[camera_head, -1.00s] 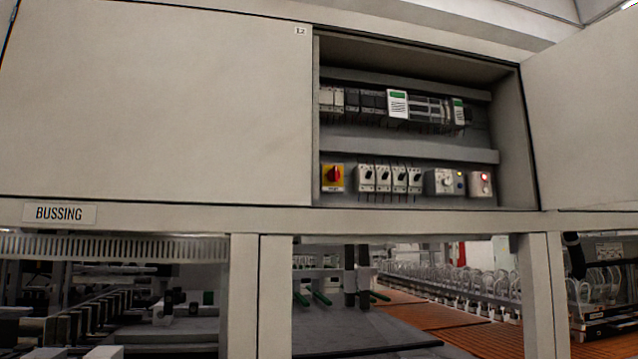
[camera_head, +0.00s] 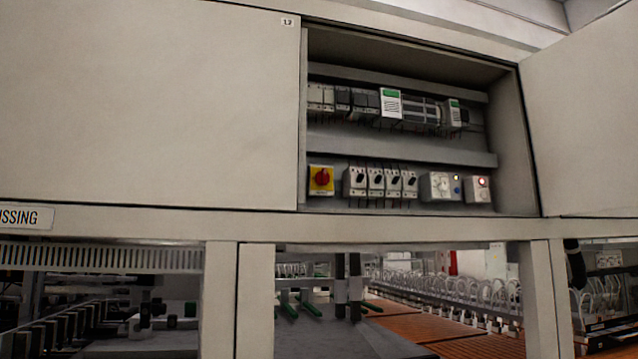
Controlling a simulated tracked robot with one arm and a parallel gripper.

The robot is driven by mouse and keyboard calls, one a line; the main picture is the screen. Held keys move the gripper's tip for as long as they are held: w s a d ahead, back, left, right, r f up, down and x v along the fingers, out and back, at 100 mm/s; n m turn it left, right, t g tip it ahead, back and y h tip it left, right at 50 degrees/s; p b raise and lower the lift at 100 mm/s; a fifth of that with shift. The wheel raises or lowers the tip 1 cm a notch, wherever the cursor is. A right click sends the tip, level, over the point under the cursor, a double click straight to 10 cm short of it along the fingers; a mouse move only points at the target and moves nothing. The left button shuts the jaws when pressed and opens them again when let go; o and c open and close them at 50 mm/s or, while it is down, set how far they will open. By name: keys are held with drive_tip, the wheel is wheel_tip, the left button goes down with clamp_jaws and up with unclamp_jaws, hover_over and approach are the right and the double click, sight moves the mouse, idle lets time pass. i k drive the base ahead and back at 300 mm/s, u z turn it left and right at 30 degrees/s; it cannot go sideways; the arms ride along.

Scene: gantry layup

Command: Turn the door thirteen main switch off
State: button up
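The main switch (camera_head: 321,180) is a red rotary knob on a yellow plate. It sits at the lower left inside an open wall cabinet (camera_head: 400,145). Its handle angle is too small to read surely. A closed cabinet door (camera_head: 150,100) to the left has a small tag (camera_head: 290,22) at its top right corner, which looks like 12 or 13. An open door panel (camera_head: 590,120) stands on the right. My gripper is not in view.
Right of the switch are several breakers (camera_head: 380,182) and a module with lamps (camera_head: 440,186). A small box with a lamp (camera_head: 478,189) sits farther right. Below, a frame post (camera_head: 258,300) and a conveyor line (camera_head: 430,330) show. A BUSSING label (camera_head: 22,217) is cut off at left.

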sight(322, 177)
drive_tip(key=z, duration=0.35)
drive_tip(key=i, duration=0.65)
drive_tip(key=z, duration=0.55)
drive_tip(key=i, duration=1.3)
drive_tip(key=u, duration=0.35)
